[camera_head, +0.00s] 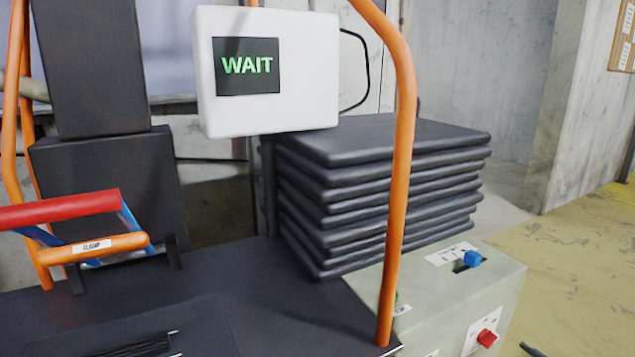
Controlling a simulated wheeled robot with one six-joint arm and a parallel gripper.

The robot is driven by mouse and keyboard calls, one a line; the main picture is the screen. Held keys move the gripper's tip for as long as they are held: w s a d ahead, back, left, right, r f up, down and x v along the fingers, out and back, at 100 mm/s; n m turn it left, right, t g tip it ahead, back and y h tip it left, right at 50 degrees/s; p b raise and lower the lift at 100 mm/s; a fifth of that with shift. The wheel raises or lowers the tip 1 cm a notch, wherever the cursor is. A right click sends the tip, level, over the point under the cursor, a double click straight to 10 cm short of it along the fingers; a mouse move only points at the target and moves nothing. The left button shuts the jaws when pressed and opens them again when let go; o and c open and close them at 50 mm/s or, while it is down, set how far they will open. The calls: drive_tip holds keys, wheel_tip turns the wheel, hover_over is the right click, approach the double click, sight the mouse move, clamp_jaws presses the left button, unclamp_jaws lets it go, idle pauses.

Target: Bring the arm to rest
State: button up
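My gripper is not in view, and no part of my arm can be made out for sure. A white box with a dark screen (246,66) reads "WAIT" in green letters. Below it a black-topped bench (265,285) spreads across the lower left. A red bar (60,211) and an orange bar labelled "CLAMP" (95,248) stand over the bench at the left, with blue arms.
An orange tube frame (401,150) rises in front. A stack of dark folded sheets (385,185) stands behind it. A grey-green control box (450,290) with a blue knob (473,258) and a red knob (487,338) is at the lower right. Yellow floor (580,260) lies open beyond.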

sight(494, 342)
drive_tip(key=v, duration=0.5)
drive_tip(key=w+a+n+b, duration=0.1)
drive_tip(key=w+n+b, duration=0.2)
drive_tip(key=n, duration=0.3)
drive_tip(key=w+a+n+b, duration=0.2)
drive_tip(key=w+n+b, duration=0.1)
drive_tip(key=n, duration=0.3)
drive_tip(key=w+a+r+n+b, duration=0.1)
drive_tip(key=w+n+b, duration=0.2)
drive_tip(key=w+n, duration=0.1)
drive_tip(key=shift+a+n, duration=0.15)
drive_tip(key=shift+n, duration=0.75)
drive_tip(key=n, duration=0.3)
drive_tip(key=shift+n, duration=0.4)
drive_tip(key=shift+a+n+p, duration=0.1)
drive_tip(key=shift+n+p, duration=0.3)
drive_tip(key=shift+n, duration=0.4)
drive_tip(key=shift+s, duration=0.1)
